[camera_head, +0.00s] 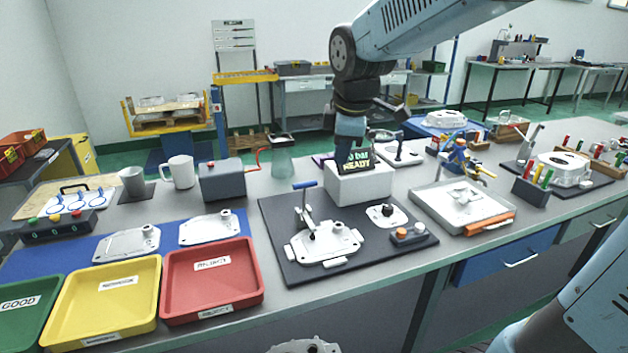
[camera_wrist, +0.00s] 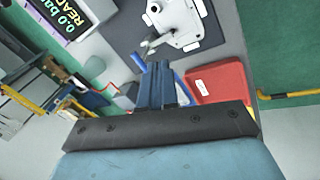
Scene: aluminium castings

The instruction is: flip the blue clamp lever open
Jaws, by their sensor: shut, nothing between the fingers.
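The clamp (camera_head: 304,212) stands on a black plate (camera_head: 275,250), at the back edge of a white casting (camera_head: 325,244). Its blue lever handle (camera_head: 305,184) is at the top, raised above the casting. In the wrist view the blue lever (camera_wrist: 138,63) shows just left of the fingers, with the casting (camera_wrist: 182,25) beyond it. My gripper (camera_wrist: 162,68) is shut and empty. The lever appears close beside the fingertips in that picture, but I cannot tell the depth or any contact.
A white box with a display (camera_head: 358,182) stands right of the clamp. Red (camera_head: 212,280) and yellow (camera_head: 104,303) trays lie in front left. A tray with an orange handle (camera_head: 462,207) is at right.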

